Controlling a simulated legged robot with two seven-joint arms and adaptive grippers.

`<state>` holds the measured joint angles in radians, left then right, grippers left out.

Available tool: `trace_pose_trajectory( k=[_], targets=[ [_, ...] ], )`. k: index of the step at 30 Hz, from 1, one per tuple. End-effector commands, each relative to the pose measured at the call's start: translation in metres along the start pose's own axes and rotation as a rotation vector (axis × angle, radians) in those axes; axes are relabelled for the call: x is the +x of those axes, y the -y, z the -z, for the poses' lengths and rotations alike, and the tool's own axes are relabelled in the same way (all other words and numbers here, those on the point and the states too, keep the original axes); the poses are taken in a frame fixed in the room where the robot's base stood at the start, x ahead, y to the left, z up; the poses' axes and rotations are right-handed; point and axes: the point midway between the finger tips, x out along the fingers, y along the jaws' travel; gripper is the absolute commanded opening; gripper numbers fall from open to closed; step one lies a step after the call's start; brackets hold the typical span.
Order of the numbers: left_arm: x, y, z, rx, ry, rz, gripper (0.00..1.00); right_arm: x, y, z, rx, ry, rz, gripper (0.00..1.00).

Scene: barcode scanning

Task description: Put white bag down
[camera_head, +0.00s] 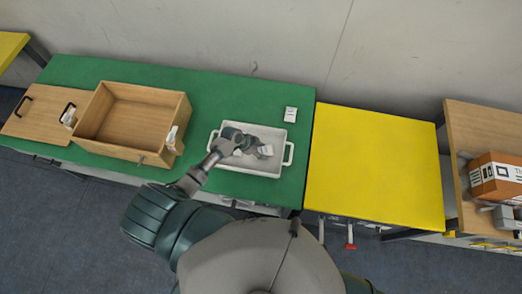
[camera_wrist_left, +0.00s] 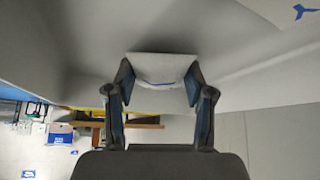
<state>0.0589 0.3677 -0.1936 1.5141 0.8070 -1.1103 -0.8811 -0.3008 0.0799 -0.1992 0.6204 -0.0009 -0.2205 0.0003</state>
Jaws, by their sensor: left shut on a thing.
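My left gripper (camera_head: 258,147) reaches over the white tray (camera_head: 282,172) on the green table. It is shut on a small white bag (camera_head: 266,150), which shows beyond its fingertips in the head view. In the left wrist view the bag (camera_wrist_left: 160,67) is pinched between the two fingers (camera_wrist_left: 160,95), with a blue line along its edge. The tray's grey-white inside appears to fill the area behind it. I cannot tell whether the bag touches the tray floor. My right gripper is not in view.
Another small white packet (camera_head: 290,114) lies on the green table (camera_head: 225,95) behind the tray. An open wooden box (camera_head: 135,112) stands to the left. A bare yellow table (camera_head: 375,165) adjoins on the right, then a shelf with an orange-and-white carton (camera_head: 497,178).

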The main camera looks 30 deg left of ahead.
Motion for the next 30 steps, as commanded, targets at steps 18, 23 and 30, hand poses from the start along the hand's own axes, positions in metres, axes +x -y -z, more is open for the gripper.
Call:
trace_pose_trajectory(
  k=[18, 23, 30],
  targets=[
    [0.003, 0.000, -0.001, 0.001, 0.000, 0.001, 0.78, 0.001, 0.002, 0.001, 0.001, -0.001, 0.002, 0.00],
    [0.002, 0.000, -0.001, 0.001, 0.000, 0.001, 0.78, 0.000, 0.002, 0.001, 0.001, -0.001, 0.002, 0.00],
    [-0.031, 0.001, -0.001, 0.004, 0.002, 0.004, 0.78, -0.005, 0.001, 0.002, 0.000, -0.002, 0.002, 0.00]
  ],
)
